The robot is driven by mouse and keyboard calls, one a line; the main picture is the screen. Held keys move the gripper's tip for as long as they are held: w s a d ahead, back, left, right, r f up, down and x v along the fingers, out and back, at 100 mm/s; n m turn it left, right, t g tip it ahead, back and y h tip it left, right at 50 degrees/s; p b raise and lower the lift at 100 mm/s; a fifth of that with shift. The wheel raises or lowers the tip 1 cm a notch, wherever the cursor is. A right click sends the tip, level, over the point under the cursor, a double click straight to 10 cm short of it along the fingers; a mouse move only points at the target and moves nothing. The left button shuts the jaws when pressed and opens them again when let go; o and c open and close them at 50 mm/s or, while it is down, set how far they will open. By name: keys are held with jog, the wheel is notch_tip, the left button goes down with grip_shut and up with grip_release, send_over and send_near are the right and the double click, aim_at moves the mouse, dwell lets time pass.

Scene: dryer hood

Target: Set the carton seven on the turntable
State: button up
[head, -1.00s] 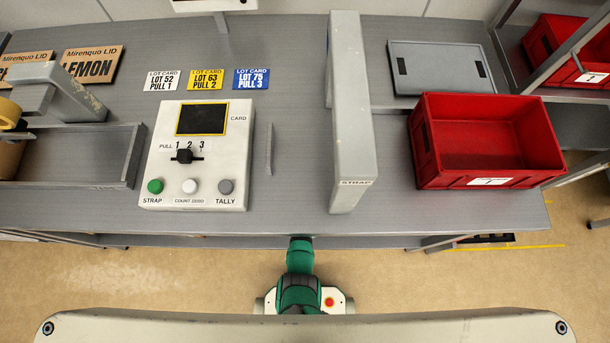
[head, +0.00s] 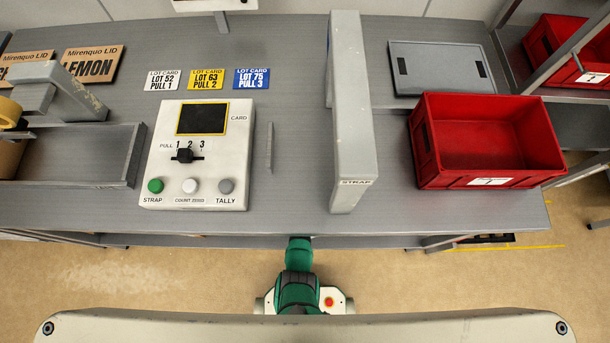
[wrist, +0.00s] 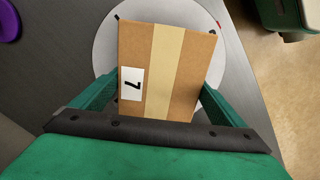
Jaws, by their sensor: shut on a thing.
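The carton seven (wrist: 187,75) is a brown box with a tan tape strip and a white label reading 7, seen in the wrist view. My gripper (wrist: 160,92) has its green fingers on both sides of the carton and is shut on it. The turntable (wrist: 103,45) is a pale grey disc behind and below the carton; the carton hides much of it. Whether the carton touches the disc I cannot tell. In the head view the carton, turntable and gripper are not visible; only part of my green arm shows at the bench's front edge.
The head view shows a control panel (head: 197,157), a grey strap arch (head: 351,120) and a red crate (head: 487,172) on the grey bench. In the wrist view a purple object (wrist: 7,22) lies at upper left and a green one (wrist: 278,14) at upper right.

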jog(key=shift+f, duration=0.1)
jog(key=o, duration=1.4)
jog(key=shift+d, duration=0.1)
jog(key=shift+c, duration=0.2)
jog(key=shift+w+d+r, duration=0.1)
jog(key=shift+r, duration=0.35)
notch_tip(320, 180, up, 10)
